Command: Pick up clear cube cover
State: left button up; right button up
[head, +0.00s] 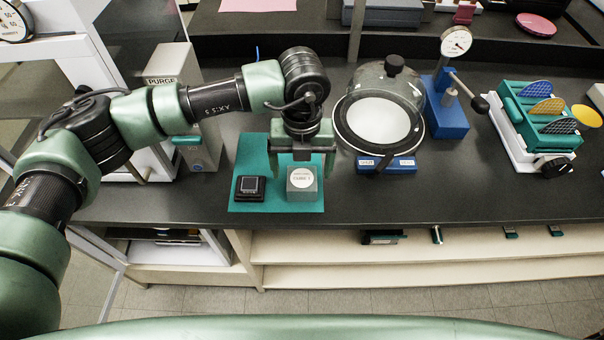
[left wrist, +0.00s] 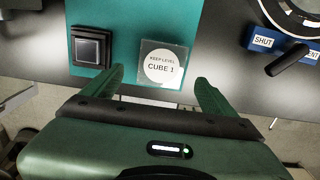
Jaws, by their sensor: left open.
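The clear cube cover (head: 302,185) stands on a teal mat (head: 250,155) on the dark bench. Its top carries a round white label, which reads "KEEP LEVEL CUBE 1" on the cover in the left wrist view (left wrist: 147,77). My left gripper (head: 302,165) is open, with its fingers pointing down at the cover. In the left wrist view the left gripper's fingertips (left wrist: 160,82) lie to either side of the cover's near edge. I cannot tell whether they touch it. My right gripper is not in view.
A small black square holder (head: 250,187) sits left of the cover on the mat. A glass dome (head: 380,110) on a blue base stands to the right, then a blue dial gauge stand (head: 446,110) and a teal rack (head: 538,120). A PURGE box (head: 170,70) stands behind my left arm.

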aim_at(302, 180)
pick_arm(q)
jog(key=shift+s+f+p, duration=0.1)
jog(key=shift+f+p, duration=0.7)
jog(key=shift+f, duration=0.15)
jog(key=shift+f+p, duration=0.45)
jog(key=shift+f, duration=0.35)
jog(key=shift+w+f, duration=0.25)
jog(key=shift+f, duration=0.9)
jog(key=c, duration=1.4)
jog(key=shift+r, duration=0.1)
jog(key=shift+c, duration=0.2)
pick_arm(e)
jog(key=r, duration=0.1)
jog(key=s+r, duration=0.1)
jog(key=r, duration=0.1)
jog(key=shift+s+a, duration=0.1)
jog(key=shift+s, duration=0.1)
